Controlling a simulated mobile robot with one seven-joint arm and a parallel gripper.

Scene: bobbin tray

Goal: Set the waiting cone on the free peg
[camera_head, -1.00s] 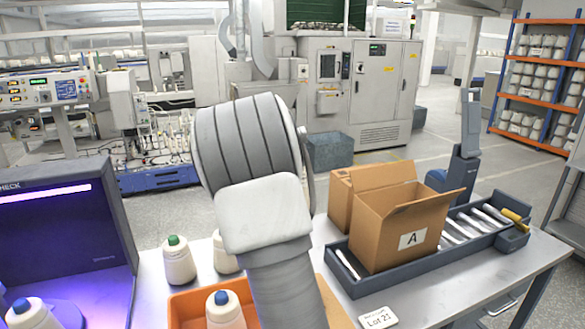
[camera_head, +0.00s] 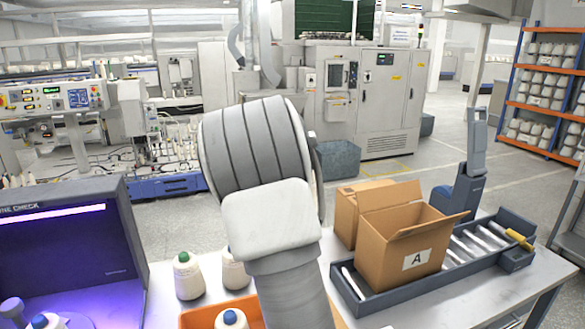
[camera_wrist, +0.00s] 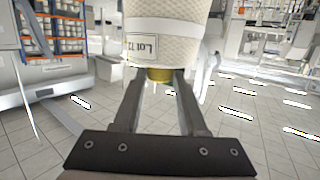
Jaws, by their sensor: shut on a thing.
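In the wrist view my gripper (camera_wrist: 160,78) is shut on the yellow tip of a cream yarn cone (camera_wrist: 165,22). The cone carries a white lot label, and its far end is cut off by the top of the picture. In the head view my arm hides the gripper and this cone. Inside the purple-lit check box (camera_head: 115,240) at left, a blue-tipped cone (camera_head: 48,322) shows at the bottom edge, with a rounded post (camera_head: 12,308) beside it. I cannot tell whether that post is the free peg.
A green-tipped cone (camera_head: 187,280) and another cone (camera_head: 235,272) stand on the table. A blue-tipped cone (camera_head: 231,318) is in an orange tray (camera_head: 190,318). Floor lies beyond the table.

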